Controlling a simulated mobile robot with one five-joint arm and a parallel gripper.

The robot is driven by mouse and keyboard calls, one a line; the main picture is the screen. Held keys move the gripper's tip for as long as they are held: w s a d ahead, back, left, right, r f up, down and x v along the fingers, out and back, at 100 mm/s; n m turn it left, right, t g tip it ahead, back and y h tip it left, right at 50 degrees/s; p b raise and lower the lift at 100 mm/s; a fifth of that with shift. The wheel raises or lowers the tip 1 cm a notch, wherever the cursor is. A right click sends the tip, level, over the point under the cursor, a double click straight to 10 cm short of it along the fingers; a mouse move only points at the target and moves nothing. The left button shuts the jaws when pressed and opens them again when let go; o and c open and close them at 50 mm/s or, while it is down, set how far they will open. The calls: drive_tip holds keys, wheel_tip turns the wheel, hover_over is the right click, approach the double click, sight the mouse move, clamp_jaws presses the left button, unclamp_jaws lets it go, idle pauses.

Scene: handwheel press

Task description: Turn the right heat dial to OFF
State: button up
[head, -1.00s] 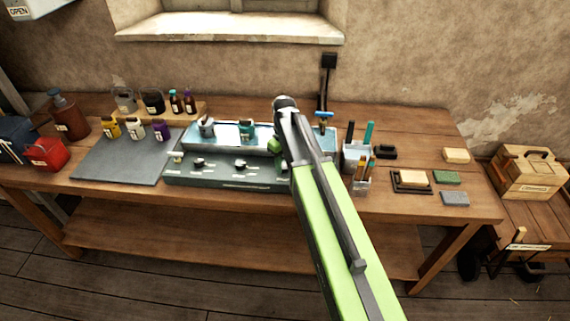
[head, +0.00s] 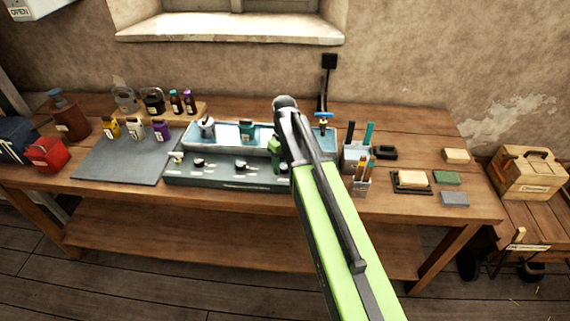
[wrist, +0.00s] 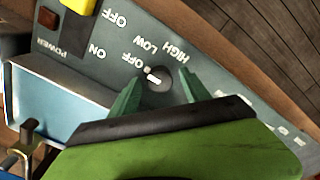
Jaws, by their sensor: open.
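In the wrist view, a dark round dial (wrist: 155,81) with a white mark sits on the grey-green panel (wrist: 225,88), among upside-down OFF, LOW and HIGH labels. It is the dial closest to the POWER switch. One end of its white mark is by the OFF label; I cannot tell which end points. My gripper (wrist: 162,74) is open, one finger on each side of the dial; contact is unclear. Two other dials show further left.
A blue tray (head: 222,144) with pots stands behind the panel. A brush holder (head: 356,155) stands to the right. A dark mat (head: 128,165) lies left.

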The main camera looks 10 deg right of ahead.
wheel_tip(320, 180, up, 17)
drive_tip(key=p, duration=1.6)
drive_tip(key=shift+p, duration=0.3)
drive_tip(key=b, duration=0.4)
hover_over(284, 167)
wheel_tip(284, 167, down, 4)
drive_tip(key=shift+m, duration=0.3)
drive_tip(key=s+f+b, duration=0.3)
drive_tip(key=f+b, duration=0.2)
drive_tip(key=s+f+b, duration=0.2)
drive_tip(key=shift+s+f, duration=0.25)
drive_tip(key=shift+s, duration=0.1)
drive_tip(key=s+f+m+b, duration=0.2)
drive_tip(key=s+m, duration=0.3)
drive_tip(key=s, duration=0.3)
drive_tip(key=shift+s+b, duration=0.25)
drive_tip(key=shift+b, duration=0.15)
drive_tip(key=shift+d+f, duration=0.1)
